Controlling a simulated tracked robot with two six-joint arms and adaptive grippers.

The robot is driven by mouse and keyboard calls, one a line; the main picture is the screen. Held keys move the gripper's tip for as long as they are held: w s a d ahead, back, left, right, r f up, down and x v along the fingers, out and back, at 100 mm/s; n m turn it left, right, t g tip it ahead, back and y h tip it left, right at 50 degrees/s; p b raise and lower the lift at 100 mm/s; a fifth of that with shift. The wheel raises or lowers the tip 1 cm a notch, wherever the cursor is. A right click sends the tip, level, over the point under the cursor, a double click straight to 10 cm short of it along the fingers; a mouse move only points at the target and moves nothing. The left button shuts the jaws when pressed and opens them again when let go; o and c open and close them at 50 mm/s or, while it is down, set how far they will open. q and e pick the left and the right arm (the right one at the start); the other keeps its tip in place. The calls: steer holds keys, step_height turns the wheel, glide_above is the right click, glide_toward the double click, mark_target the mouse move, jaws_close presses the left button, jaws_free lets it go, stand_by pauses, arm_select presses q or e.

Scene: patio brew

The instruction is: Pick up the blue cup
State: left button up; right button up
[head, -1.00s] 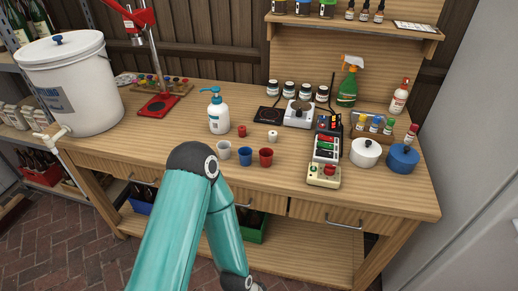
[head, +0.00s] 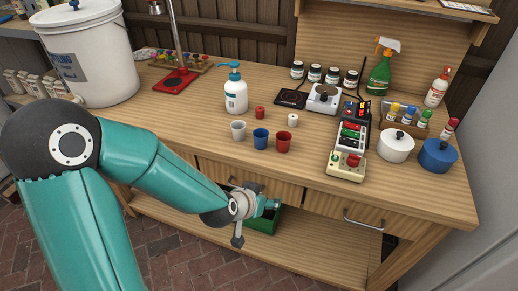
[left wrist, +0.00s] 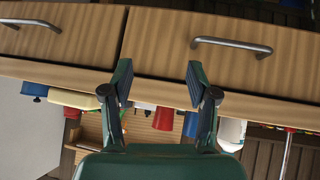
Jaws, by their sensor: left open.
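The blue cup (head: 260,139) stands upright on the wooden workbench, between a white cup (head: 238,130) and a red cup (head: 283,142). My left gripper (head: 271,206) is below the bench top's front edge, in front of the drawers, apart from the cup. In the left wrist view, which is upside down, my left gripper (left wrist: 158,85) has its fingers spread and nothing between them. There the blue cup (left wrist: 191,125) shows partly behind the right finger, beyond the bench edge, with the red cup (left wrist: 163,119) beside it. My right gripper is not in view.
Behind the cups stand a pump bottle (head: 235,93), a small red cap-like piece (head: 260,112) and a small white one (head: 293,120). A meter (head: 347,160) lies to the right. Drawer handles (head: 348,217) stick out near my left gripper. The bench front left of the cups is clear.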

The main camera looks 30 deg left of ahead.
mark_target(258, 141)
arm_select(q)
steer(key=s+a+r+t+y+b, duration=0.1)
steer(key=a+r+t+y, duration=0.1)
steer(key=a+r, duration=0.3)
steer(key=a+r+t+y+b, duration=0.1)
steer(key=a+r+t, duration=0.1)
steer(key=r, duration=0.5)
steer(key=shift+n, duration=0.3)
steer(key=p+x, duration=0.1)
steer(key=x, duration=0.4)
steer(key=p+x, duration=0.1)
steer(key=x, duration=0.5)
steer(key=shift+w+a, duration=0.1)
steer(key=shift+a, duration=0.15)
steer(key=shift+p+x, duration=0.75)
steer(key=shift+x, duration=1.85)
arm_select(e)
steer(key=shift+r, duration=0.25)
arm_select(q)
steer(key=shift+d, duration=0.1)
steer(key=shift+c, duration=0.2)
steer(key=c, duration=0.6)
